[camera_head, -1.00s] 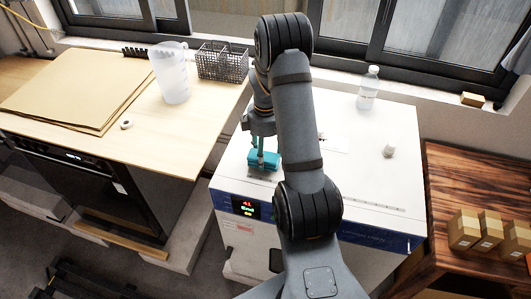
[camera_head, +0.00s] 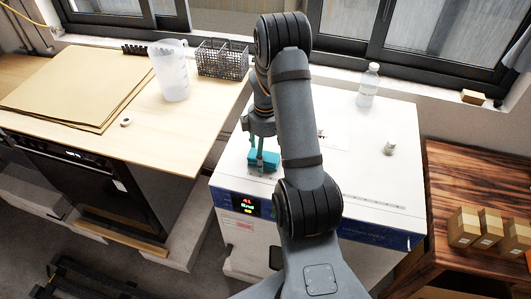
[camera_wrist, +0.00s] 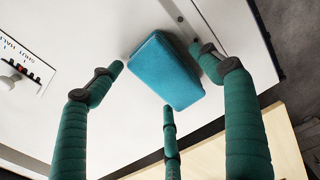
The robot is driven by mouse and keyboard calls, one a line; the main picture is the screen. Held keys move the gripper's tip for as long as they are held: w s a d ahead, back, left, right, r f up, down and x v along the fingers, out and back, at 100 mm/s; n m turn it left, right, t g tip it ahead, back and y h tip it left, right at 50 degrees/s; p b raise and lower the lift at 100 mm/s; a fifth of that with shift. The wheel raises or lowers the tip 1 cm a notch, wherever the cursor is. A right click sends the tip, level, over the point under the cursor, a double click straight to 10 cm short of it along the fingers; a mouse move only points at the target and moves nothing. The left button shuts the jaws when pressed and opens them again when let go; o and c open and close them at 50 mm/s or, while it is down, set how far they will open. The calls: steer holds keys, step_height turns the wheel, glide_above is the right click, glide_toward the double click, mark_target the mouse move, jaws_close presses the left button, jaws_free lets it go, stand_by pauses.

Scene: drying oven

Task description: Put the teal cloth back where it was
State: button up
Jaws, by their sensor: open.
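The teal cloth (camera_head: 264,160), a folded block shape, lies on the white top of the drying oven (camera_head: 232,181) near its front left edge. In the wrist view the cloth (camera_wrist: 165,72) sits among the fingers of my gripper (camera_wrist: 157,76). The teal-green fingers are spread apart, with gaps showing between the two upper fingertips and the cloth; the lower fingertip is close to its near edge, and contact there is unclear. In the head view my gripper (camera_head: 259,152) is over the cloth, partly hidden by my arm.
A vent knob (camera_wrist: 14,80) with a label shows in the wrist view. Left, a wooden bench (camera_head: 170,140) holds a jug (camera_head: 171,72) and wire basket (camera_head: 222,60). Boxes (camera_head: 463,228) are at right.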

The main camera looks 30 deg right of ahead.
mark_target(265, 153)
step_height(265, 153, up, 12)
steer(key=shift+r, duration=0.2)
stand_by(0.4)
steer(key=shift+o, duration=0.5)
